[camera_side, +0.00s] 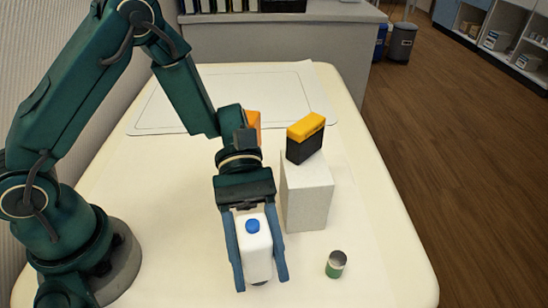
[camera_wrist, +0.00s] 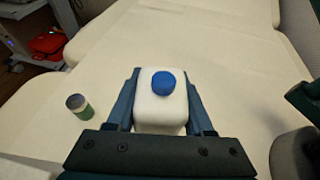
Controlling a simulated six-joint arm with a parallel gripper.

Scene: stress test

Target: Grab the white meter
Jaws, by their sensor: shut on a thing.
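A white, boxy thing with a blue round cap (camera_side: 257,255) is upright between the fingers of my gripper (camera_side: 256,262), near the front of the table. It is the only white device-like thing I see, but no dial or display shows, so I cannot tell if it is the meter. In the wrist view the white capped thing (camera_wrist: 160,112) sits between both fingers of my gripper (camera_wrist: 160,100), which is shut on its sides. A small dark patch shows under it in the side view. I cannot tell whether it touches the table.
A white block (camera_side: 307,195) stands just behind and right, with a yellow-and-black box (camera_side: 305,138) tilted on top. An orange thing (camera_side: 253,122) is partly hidden behind my wrist. A small green-and-grey can (camera_side: 335,264) stands at front right. The table's right edge is near.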

